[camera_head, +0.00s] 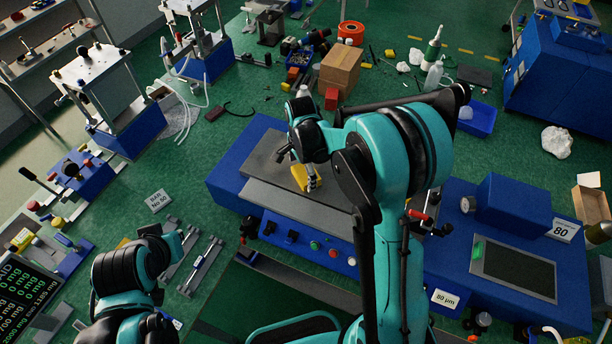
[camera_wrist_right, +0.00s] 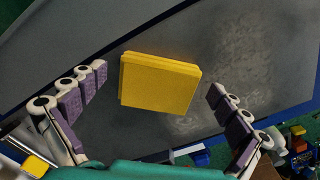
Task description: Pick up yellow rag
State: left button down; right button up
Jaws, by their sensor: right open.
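The yellow rag (camera_head: 299,177) is a folded, block-like yellow piece on the grey top plate (camera_head: 262,160) of the blue press in the head view. In the right wrist view the rag (camera_wrist_right: 160,88) lies between the spread fingers of my right gripper (camera_wrist_right: 158,79), with a gap on each side. My right gripper (camera_head: 306,172) is open and empty over the plate, partly hidden by its own arm in the head view. My left arm is at the lower left; its fingers do not show clearly.
A blue gauge box with a screen (camera_head: 512,267) stands right of the press. Cardboard boxes (camera_head: 341,68) stand behind it. Hand presses (camera_head: 108,98) line the left side. Small metal tools (camera_head: 201,264) lie on the green bench near my left arm.

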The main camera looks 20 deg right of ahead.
aim_at(305, 176)
jog(key=c, duration=1.1)
jog(key=shift+c, duration=0.2)
jog(key=shift+r, duration=0.5)
jog(key=r, duration=0.2)
jog(key=r+p, duration=0.1)
jog(key=r, duration=0.1)
jog(key=shift+s+d, duration=0.3)
jog(key=shift+s, duration=0.05)
jog(key=s+d+r+p, duration=0.1)
jog(key=s+d+r, duration=0.5)
jog(key=s+d, duration=0.1)
jog(key=shift+s, duration=0.5)
jog(key=shift+d, duration=0.1)
